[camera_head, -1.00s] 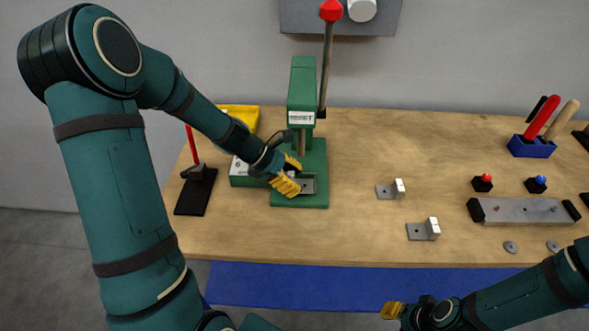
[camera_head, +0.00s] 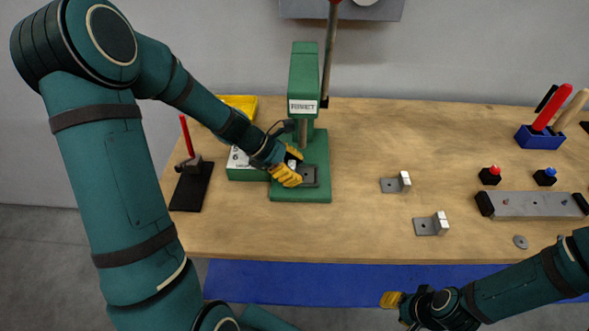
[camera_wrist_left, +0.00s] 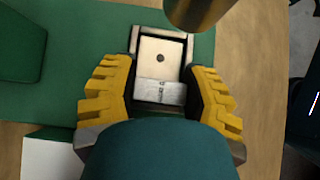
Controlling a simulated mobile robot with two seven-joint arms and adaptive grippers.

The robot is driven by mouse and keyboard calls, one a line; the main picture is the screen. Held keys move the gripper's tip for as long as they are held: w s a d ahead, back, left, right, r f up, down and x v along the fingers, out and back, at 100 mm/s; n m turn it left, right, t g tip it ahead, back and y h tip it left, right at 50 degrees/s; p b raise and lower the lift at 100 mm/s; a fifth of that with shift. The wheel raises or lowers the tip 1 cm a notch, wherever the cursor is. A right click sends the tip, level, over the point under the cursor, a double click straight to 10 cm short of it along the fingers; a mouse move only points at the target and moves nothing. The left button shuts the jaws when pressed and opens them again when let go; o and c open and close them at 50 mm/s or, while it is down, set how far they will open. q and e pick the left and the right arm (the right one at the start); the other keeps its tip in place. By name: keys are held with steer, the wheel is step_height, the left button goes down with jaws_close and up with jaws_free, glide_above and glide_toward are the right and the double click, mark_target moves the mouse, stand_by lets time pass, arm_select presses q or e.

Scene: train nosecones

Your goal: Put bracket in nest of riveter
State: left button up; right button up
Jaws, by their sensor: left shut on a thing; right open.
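The green riveter (camera_head: 303,90) stands at the back of the table. Its nest (camera_head: 310,176) is a grey frame on the green base, and it also shows in the left wrist view (camera_wrist_left: 188,45). My left gripper (camera_head: 291,172) is at the nest, shut on a bracket (camera_wrist_left: 160,64). In the left wrist view the bracket's flat plate with one hole lies within the nest frame, its upright flange between the yellow fingers. Whether it is fully seated I cannot tell. My right gripper (camera_head: 393,300) is open and empty in front of the table.
Two more brackets (camera_head: 396,183) (camera_head: 432,225) lie right of the riveter. A grey bar fixture (camera_head: 535,205), red and blue buttons, and a blue tool holder (camera_head: 538,138) are at the right. The riveter's ram (camera_wrist_left: 198,12) hangs close to the nest.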

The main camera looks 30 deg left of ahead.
arm_select(q)
steer(key=shift+s+f, duration=0.3)
steer(key=shift+f, duration=0.3)
steer(key=o, duration=1.2)
steer(key=shift+f, duration=0.1)
steer(key=shift+r+p, duration=0.3)
steer(key=shift+r, duration=0.15)
steer(key=p+v, duration=0.1)
steer(key=v, duration=0.2)
steer(key=p+v, duration=0.1)
steer(key=v, duration=0.3)
steer(key=p+v, duration=0.1)
steer(key=v, duration=0.3)
steer(key=shift+w+r, duration=0.25)
steer(key=shift+w, duration=0.15)
steer(key=shift+s+a+r, duration=0.25)
steer(key=shift+a+r, duration=0.15)
steer(key=shift+r, duration=0.1)
